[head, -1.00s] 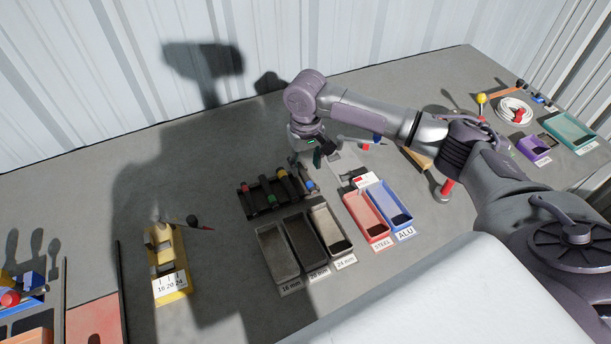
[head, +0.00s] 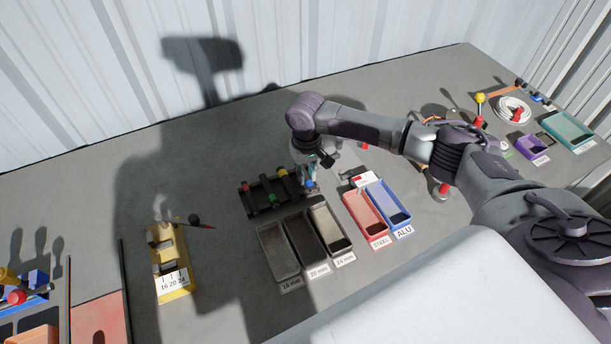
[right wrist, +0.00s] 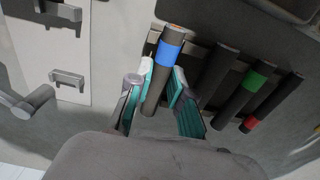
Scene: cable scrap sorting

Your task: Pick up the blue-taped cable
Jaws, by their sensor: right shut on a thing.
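The blue-taped cable (right wrist: 156,88) is a short dark piece with a blue band near one end. In the right wrist view it lies between the two teal-padded fingers of my right gripper (right wrist: 160,100), which is shut on it. In the head view the right gripper (head: 309,178) is at the right end of the dark cable rack (head: 258,183), with the blue band (head: 310,185) just below it. The cable's banded end overlaps the rack edge; I cannot tell whether it is lifted clear. My left gripper is not in view.
Other cables with green (right wrist: 257,81) and red (right wrist: 251,124) bands lie beside it in the rack. Grey bins (head: 278,250), a red STEEL bin (head: 366,218) and a blue ALU bin (head: 388,207) stand in front. A yellow gauge block (head: 171,263) stands at left.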

